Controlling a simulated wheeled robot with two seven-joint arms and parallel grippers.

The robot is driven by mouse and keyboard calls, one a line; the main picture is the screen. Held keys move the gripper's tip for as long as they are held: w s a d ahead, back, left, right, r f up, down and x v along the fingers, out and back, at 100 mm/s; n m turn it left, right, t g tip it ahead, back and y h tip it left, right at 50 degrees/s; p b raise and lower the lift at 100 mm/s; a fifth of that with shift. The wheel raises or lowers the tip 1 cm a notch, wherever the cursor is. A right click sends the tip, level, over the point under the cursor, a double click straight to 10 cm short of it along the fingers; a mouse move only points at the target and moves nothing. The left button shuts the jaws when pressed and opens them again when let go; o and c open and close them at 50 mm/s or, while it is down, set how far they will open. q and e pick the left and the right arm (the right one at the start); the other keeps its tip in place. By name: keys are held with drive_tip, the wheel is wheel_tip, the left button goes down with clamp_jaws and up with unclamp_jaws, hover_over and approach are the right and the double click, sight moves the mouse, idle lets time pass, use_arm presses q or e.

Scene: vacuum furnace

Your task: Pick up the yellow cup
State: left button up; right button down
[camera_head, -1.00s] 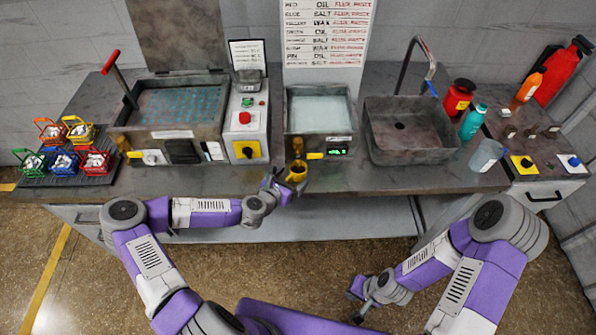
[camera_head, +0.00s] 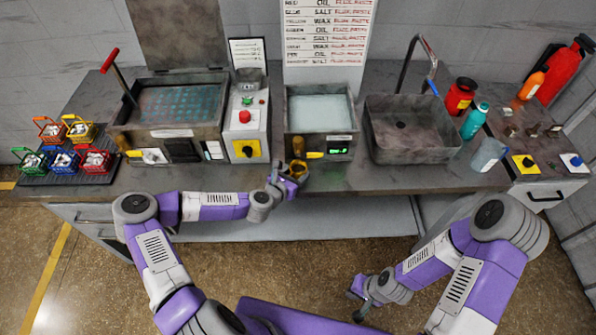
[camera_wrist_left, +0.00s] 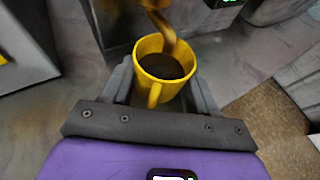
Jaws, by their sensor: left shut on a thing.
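The yellow cup (camera_head: 297,169) is at the counter's front edge, just below the tap of the bath with the green display. In the left wrist view the yellow cup (camera_wrist_left: 161,70) holds dark brown liquid, and its handle faces my gripper. My left gripper (camera_head: 286,178) is shut on the cup, with a finger on each side; it also shows in the left wrist view (camera_wrist_left: 160,82). A brown spout or stream (camera_wrist_left: 166,28) shows right over the cup; I cannot tell which. My right gripper (camera_head: 360,300) hangs low in front of the counter, away from the cup; its jaws are unclear.
The bath (camera_head: 319,110) with the tap stands behind the cup, and a sink (camera_head: 408,130) is to its right. A control box (camera_head: 245,122) with a red button stands to the left. Small coloured baskets (camera_head: 62,160) are far left. A grey jug (camera_head: 488,155) and bottles are right.

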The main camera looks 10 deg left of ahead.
use_arm(q)
drive_tip(key=shift+r, duration=0.1)
drive_tip(key=shift+r, duration=0.25)
drive_tip(key=s+a+p, duration=0.2)
drive_tip(key=s, duration=0.6)
drive_tip(key=s+a+p, duration=0.2)
drive_tip(key=s+a, duration=0.1)
drive_tip(key=s, duration=0.6)
drive_tip(key=shift+a, duration=0.2)
